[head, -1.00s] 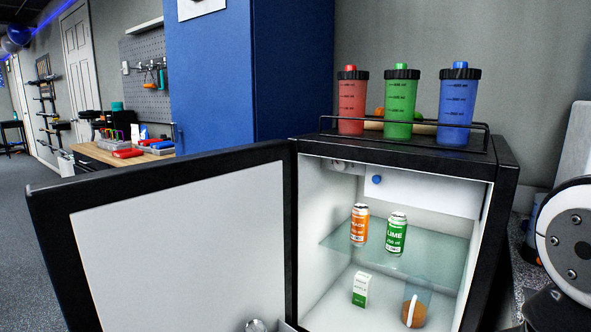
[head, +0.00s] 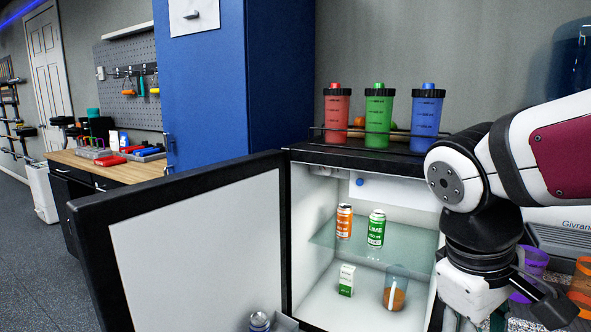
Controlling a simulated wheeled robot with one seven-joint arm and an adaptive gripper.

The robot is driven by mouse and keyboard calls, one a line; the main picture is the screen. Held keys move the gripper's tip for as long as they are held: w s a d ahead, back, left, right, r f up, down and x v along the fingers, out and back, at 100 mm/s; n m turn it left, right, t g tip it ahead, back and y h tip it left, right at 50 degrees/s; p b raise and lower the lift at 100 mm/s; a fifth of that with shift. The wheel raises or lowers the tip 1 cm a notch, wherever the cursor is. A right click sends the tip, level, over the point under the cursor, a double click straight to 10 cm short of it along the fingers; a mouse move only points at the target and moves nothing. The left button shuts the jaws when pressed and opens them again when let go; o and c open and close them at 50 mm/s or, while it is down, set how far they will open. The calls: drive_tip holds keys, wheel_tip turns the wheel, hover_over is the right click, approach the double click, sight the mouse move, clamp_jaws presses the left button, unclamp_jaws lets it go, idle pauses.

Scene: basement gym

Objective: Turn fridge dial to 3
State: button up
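The small fridge (head: 300,158) stands with its door (head: 200,250) swung wide open to the left. Inside at the top, a small round blue knob (head: 360,182) sits on a white panel. A pale fitting (head: 325,171) is on the upper left, left of the panel; it is too small to read, and no dial numbers are legible. My arm covers the fridge's right front edge. My gripper (head: 548,292) is at the lower right, outside the fridge and apart from the knob. Its fingers are partly hidden, and their opening is unclear.
An orange can (head: 344,222) and green can (head: 377,229) stand on the glass shelf; a small carton (head: 346,280) and a cup (head: 394,292) are below. Red, green and blue shakers stand on top inside a rail. Purple (head: 530,272) and orange cups are near my gripper.

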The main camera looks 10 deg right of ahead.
drive_tip(key=w+d+r+n+h+p, duration=0.2)
drive_tip(key=w, duration=0.5)
drive_tip(key=w+d+r+n+h+p, duration=0.2)
drive_tip(key=w+n+p, duration=0.1)
drive_tip(key=w, duration=0.3)
drive_tip(key=n+t+h+p, duration=0.3)
drive_tip(key=n+t+p, duration=0.6)
drive_tip(key=n+t, duration=0.9)
approach(327, 171)
drive_tip(key=w+d+n+g, duration=0.1)
drive_tip(key=w, duration=0.1)
drive_tip(key=w+d+r+n+g, duration=0.1)
drive_tip(key=w, duration=0.1)
drive_tip(key=w+d+r+g+b, duration=0.1)
drive_tip(key=w, duration=0.2)
drive_tip(key=shift+w+d+r+n, duration=0.1)
drive_tip(key=shift+d+r+n, duration=0.15)
drive_tip(key=shift+d+n, duration=0.15)
clamp_jaws()
